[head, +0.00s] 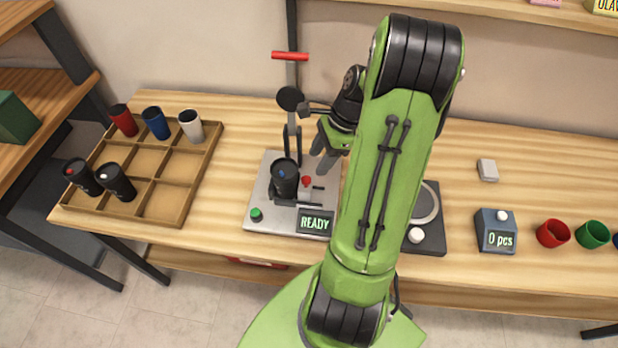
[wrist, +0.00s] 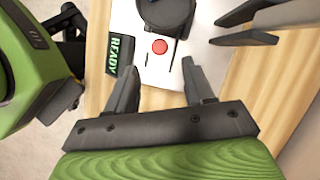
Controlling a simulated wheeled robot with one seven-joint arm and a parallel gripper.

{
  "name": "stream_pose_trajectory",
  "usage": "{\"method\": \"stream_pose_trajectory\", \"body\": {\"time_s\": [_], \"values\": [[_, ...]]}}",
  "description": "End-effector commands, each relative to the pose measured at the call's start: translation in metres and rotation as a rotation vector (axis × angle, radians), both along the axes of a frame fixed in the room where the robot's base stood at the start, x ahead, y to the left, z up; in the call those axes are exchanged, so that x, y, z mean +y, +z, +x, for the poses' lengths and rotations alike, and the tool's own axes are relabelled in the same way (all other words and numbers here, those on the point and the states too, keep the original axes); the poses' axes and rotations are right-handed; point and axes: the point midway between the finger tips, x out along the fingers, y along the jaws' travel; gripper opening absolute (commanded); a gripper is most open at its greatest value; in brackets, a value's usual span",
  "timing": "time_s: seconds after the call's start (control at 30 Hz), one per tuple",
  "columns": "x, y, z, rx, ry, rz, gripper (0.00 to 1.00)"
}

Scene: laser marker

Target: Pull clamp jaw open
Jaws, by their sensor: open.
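The laser marker's grey base (head: 262,190) stands on the table left of my arm. A black tumbler (head: 285,180) stands upright in its clamp, and part of its dark round shape shows in the wrist view (wrist: 166,10). The clamp jaw's red knob (head: 306,181) is just right of the tumbler; it also shows in the wrist view (wrist: 159,47). My gripper (head: 318,160) is open and empty above the base, behind and slightly right of the knob. In the wrist view, the knob appears just beyond the gap between my fingertips (wrist: 161,68); contact cannot be seen.
A READY display (head: 315,223) and green button (head: 256,214) are at the base's front. The marker's post (head: 291,70) rises behind. A divided wooden tray (head: 148,215) with several tumblers is left. A counter box (head: 496,235) and coloured cups (head: 552,234) are right.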

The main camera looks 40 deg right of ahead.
Motion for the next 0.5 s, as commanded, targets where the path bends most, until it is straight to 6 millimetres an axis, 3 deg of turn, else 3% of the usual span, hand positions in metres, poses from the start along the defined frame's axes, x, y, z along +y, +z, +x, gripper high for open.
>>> {"method": "stream_pose_trajectory", "body": {"time_s": [0.03,0.2,0.33,0.5], "values": [[0.006,-0.016,0.002,0.002,0.005,0.004,0.53],[0.018,-0.049,0.009,0.001,0.004,0.003,0.53],[0.022,-0.062,0.013,0.0,0.002,0.001,0.53],[0.024,-0.065,0.013,-0.001,0.002,0.0,0.53]]}}
